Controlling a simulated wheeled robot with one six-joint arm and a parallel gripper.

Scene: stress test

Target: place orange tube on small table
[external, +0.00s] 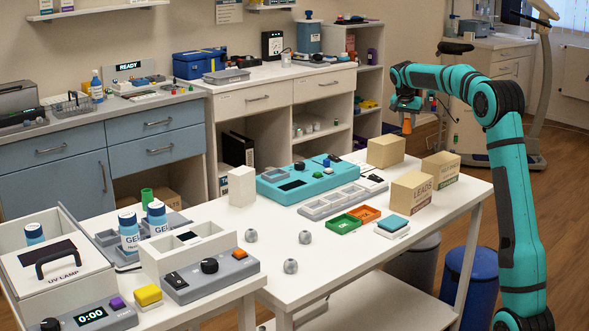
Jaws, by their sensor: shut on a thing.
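An orange tube (407,125) hangs upright below my gripper (406,109), which is shut on its upper part. The gripper points down from my teal arm at the upper right, apart from the surfaces below it. Behind the tube, a low brown surface (425,131) shows in part; I cannot tell whether it is the small table. The tube's upper end is hidden by the jaws.
The white worktable (350,260) carries cardboard boxes (411,193), one marked LEADS, a green tray (344,223), an orange tray (365,214) and a teal device (300,181). Blue (471,275) and grey bins stand beside it. A white treadmill-like frame (537,100) stands behind my arm.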

